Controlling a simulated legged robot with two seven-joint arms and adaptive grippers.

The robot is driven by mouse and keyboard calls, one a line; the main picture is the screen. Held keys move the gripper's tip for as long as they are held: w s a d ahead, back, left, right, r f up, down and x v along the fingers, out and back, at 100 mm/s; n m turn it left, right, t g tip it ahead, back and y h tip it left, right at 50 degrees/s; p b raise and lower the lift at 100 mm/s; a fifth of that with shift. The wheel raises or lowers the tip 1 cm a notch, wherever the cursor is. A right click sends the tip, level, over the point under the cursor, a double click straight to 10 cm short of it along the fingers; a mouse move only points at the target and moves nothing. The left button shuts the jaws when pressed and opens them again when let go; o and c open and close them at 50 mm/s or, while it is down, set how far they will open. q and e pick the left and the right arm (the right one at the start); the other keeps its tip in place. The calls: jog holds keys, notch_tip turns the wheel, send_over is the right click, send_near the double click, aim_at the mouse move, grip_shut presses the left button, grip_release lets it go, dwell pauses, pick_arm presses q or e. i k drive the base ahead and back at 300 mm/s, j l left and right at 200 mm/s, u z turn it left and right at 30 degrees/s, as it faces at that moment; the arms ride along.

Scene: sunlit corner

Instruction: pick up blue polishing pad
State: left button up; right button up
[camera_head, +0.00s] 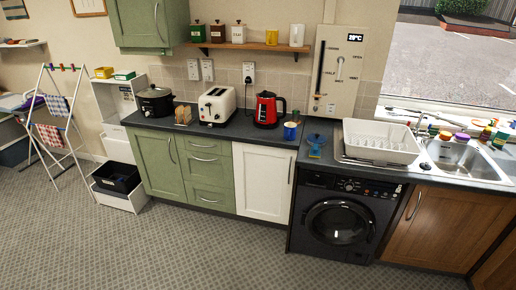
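A small blue item (316,140) is on the dark countertop (318,125), between the blue mug (290,131) and the white dish rack. It appears to have a wider blue upper part and a smaller blue part below. It is too small to tell for certain that it is the polishing pad. No other clear candidate for the pad shows. Neither of my grippers is in view.
A white dish rack (380,141) stands to the right, before the sink (464,160) with several small items behind it. A red kettle (268,109) and white toaster (217,105) stand left. A washing machine (338,221) is below. The grey floor (215,255) in front is clear.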

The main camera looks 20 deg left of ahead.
aim_at(315, 153)
jog(key=u, duration=0.25)
jog(key=z, duration=1.4)
jog(key=u, duration=1.4)
jog(key=i+l, duration=0.2)
jog(key=i, duration=0.2)
jog(key=i+l+u, duration=0.1)
jog(key=i, duration=0.3)
jog(key=i+l, duration=0.35)
jog(key=i+j, duration=0.05)
